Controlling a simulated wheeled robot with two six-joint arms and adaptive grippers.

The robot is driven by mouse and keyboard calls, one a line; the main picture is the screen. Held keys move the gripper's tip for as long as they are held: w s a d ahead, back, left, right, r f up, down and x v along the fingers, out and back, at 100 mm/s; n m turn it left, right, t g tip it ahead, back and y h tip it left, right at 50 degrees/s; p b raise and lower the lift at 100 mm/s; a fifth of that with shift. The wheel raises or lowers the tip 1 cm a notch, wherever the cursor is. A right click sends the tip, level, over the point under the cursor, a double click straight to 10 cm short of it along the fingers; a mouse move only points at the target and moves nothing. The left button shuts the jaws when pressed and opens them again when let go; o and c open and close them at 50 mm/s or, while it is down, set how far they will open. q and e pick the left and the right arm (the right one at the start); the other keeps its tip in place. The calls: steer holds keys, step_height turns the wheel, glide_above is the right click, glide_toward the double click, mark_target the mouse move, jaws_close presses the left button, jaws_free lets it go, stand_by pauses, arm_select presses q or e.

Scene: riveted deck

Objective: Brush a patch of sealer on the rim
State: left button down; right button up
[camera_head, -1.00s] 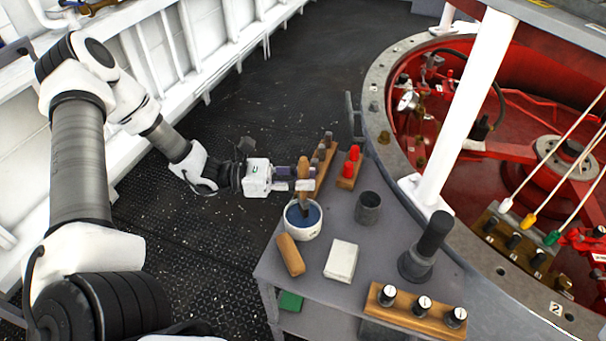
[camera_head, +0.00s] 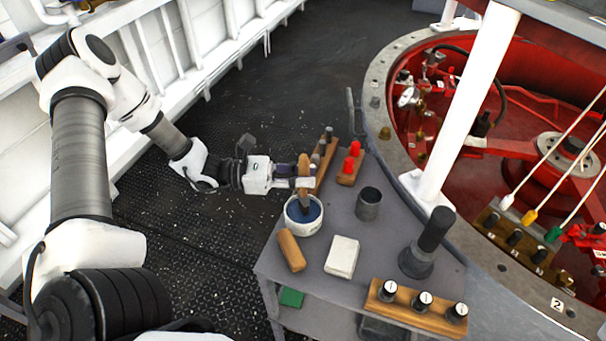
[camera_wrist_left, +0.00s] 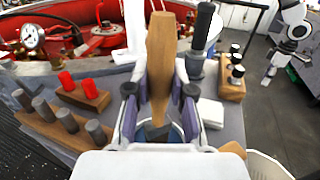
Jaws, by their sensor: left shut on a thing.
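My left gripper (camera_head: 302,183) is shut on the wooden handle of a brush (camera_head: 303,166) above the front left of the grey cart. The brush stands upright with its lower end down in a white pot (camera_head: 303,229) of blue sealer. In the left wrist view the brush handle (camera_wrist_left: 160,65) rises between the two fingers (camera_wrist_left: 160,100), and the pot shows only partly below it. The grey rim (camera_head: 377,105) of the red well lies to the right, beyond the cart, apart from the brush.
The cart top (camera_head: 318,283) also holds a wooden roller-like piece (camera_head: 291,250), a white block (camera_head: 342,256), a grey cup (camera_head: 369,204), a dark upright tool (camera_head: 430,243), a rack with red pegs (camera_head: 350,164) and a rack of knobs (camera_head: 417,305). A white post (camera_head: 467,105) stands at the rim.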

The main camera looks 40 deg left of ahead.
mark_target(303, 156)
arm_select(q)
steer(key=shift+f+b, duration=0.45)
steer(key=shift+b, duration=0.15)
stand_by(1.3)
steer(key=shift+r, duration=0.15)
step_height(303, 156, up, 7)
steer(key=p, duration=0.5)
steer(key=shift+p, duration=0.4)
stand_by(0.3)
